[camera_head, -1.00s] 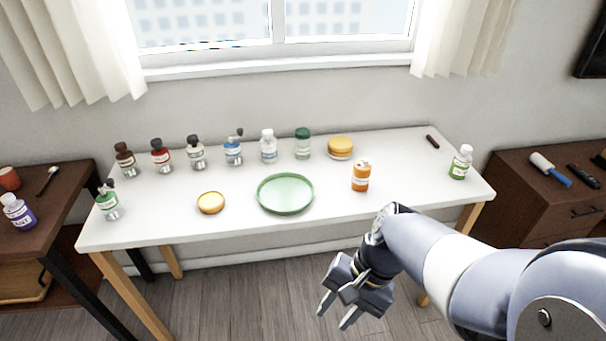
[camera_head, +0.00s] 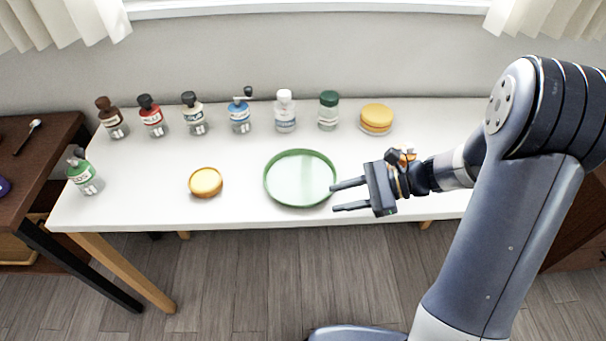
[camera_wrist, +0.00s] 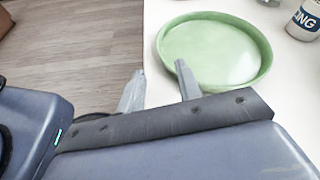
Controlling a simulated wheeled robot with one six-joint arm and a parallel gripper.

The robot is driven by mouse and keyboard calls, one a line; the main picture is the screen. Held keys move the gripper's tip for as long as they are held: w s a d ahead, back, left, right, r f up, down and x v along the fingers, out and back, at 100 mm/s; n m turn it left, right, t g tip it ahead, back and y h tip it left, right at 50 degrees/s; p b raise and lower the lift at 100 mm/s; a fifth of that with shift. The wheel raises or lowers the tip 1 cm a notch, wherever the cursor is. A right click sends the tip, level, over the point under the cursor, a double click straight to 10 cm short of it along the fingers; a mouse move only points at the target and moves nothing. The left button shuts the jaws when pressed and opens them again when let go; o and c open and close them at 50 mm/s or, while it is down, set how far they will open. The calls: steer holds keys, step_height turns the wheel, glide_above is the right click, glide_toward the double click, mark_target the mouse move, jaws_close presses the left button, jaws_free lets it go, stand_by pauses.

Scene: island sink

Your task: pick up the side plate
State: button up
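The side plate appears to be the round green plate (camera_head: 300,178) with a raised rim, lying flat near the front edge of the white table. It also shows in the wrist view (camera_wrist: 215,50), beyond my fingertips. My gripper (camera_head: 335,197) is open and empty at the plate's right side, with its fingers pointing left. In the wrist view my gripper (camera_wrist: 160,70) has one finger overlapping the plate's near rim and the other in front of the table edge and floor. I cannot tell whether a finger touches the rim.
A small orange dish (camera_head: 205,182) lies left of the plate. Several bottles, including a white-capped one (camera_head: 285,111), line the back beside a yellow-topped round container (camera_head: 376,118). A green bottle (camera_head: 84,174) stands at the left end. The white table (camera_head: 140,200) is clear between.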

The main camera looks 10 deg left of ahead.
mark_target(305, 204)
steer(key=x, duration=0.7)
steer(key=shift+a+r, duration=0.2)
steer(key=shift+a, duration=0.1)
steer(key=shift+s, duration=0.1)
jaws_close()
